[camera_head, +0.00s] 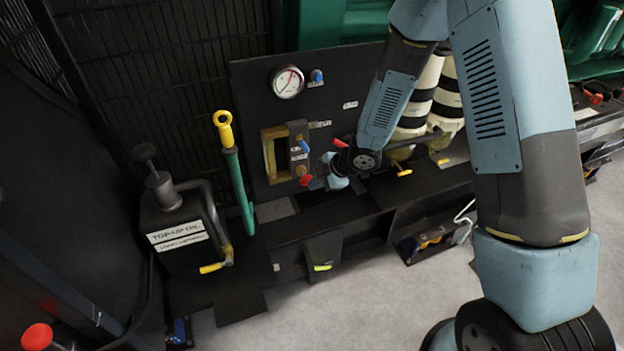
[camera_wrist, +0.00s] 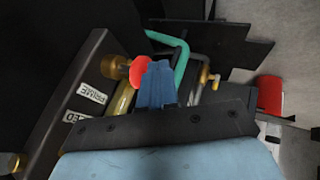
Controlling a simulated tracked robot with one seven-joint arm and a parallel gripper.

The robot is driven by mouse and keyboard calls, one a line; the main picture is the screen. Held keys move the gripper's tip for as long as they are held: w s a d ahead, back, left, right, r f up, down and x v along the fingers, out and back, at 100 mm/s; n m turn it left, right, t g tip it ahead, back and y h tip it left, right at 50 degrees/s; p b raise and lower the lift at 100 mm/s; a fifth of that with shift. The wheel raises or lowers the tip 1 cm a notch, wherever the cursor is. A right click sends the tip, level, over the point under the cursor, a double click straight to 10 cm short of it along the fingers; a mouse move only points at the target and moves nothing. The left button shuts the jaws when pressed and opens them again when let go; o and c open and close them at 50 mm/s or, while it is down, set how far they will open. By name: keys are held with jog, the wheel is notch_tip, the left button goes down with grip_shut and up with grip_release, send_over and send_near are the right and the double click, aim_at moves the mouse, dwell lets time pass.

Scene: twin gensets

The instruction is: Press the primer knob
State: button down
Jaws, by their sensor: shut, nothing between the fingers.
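The primer knob, a red round knob (camera_head: 305,180) on a brass stem, sticks out from the lower front of the dark panel (camera_head: 252,92). In the wrist view the red knob (camera_wrist: 138,71) is close beside my blue fingertips, near a white PRIME label (camera_wrist: 92,92). My gripper (camera_head: 316,184) is shut and empty, with its tips just right of the knob in the head view. In the wrist view my gripper (camera_wrist: 157,72) has its tips right at the knob's edge; I cannot tell whether they touch.
A gauge (camera_head: 287,82) and a blue knob (camera_head: 317,75) sit higher on the panel. A green lever with a yellow top (camera_head: 224,130) stands left of it. A top-up oil can (camera_head: 178,225) is farther left. Striped filters (camera_head: 446,95) stand behind my arm.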

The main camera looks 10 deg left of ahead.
jog(key=v, duration=1)
jog(key=shift+s+d, duration=0.35)
jog(key=shift+d, duration=0.15)
jog(key=shift+f, duration=0.1)
dwell(0.5)
